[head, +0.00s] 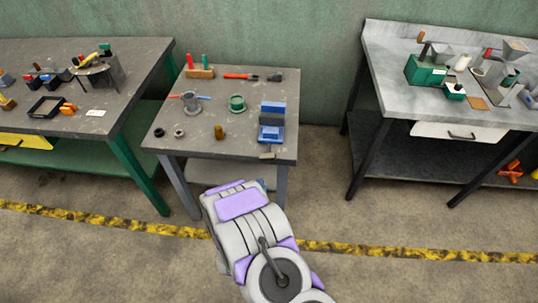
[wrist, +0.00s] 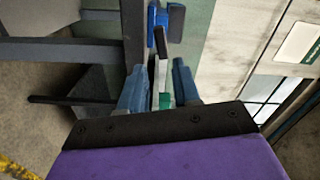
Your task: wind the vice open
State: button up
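The blue vice (head: 271,120) stands at the right front edge of the middle table. A grey piece (head: 267,155), probably its handle, sticks out over the front edge. In the wrist view, blue parts of the vice (wrist: 158,22) show at the top centre, with a dark bar below them. My gripper (wrist: 158,68) has its two blue fingers apart. A thin pale part with a green patch below it shows between them. I cannot tell whether the fingers touch it. In the head view, my arm hides most of the gripper, below the table's front edge.
The middle table (head: 195,165) also holds a green round part (head: 236,103), a grey cup (head: 190,102), a brown cylinder (head: 219,132) and a red-handled tool (head: 240,76). A left bench (head: 75,125) and a right bench (head: 385,75) flank it. Floor is clear in front.

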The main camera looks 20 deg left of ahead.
aim_at(267, 154)
jog(key=w, duration=0.4)
jog(key=w+b, duration=0.1)
jog(key=w, duration=0.3)
jog(key=shift+w+r, duration=0.2)
jog(key=shift+w, duration=0.2)
jog(key=w+a, duration=0.1)
jog(key=w+a+b, duration=0.1)
jog(key=w, duration=0.1)
jog(key=w+a, duration=0.1)
jog(key=w, duration=0.1)
jog(key=shift+a+f+b, duration=0.1)
jog(key=shift+f+b, duration=0.2)
jog(key=shift+f, duration=0.05)
jog(key=shift+w+a, duration=0.1)
jog(key=shift+w, duration=0.25)
jog(key=shift+w+r, duration=0.1)
jog(key=shift+w, duration=0.15)
jog(key=shift+w+d+r, duration=0.15)
jog(key=shift+d+r, duration=0.05)
jog(key=shift+d, duration=0.4)
jog(key=shift+a+f, duration=0.15)
jog(key=shift+a, duration=0.35)
jog(key=c, duration=0.4)
jog(key=shift+d, duration=0.1)
grip_shut()
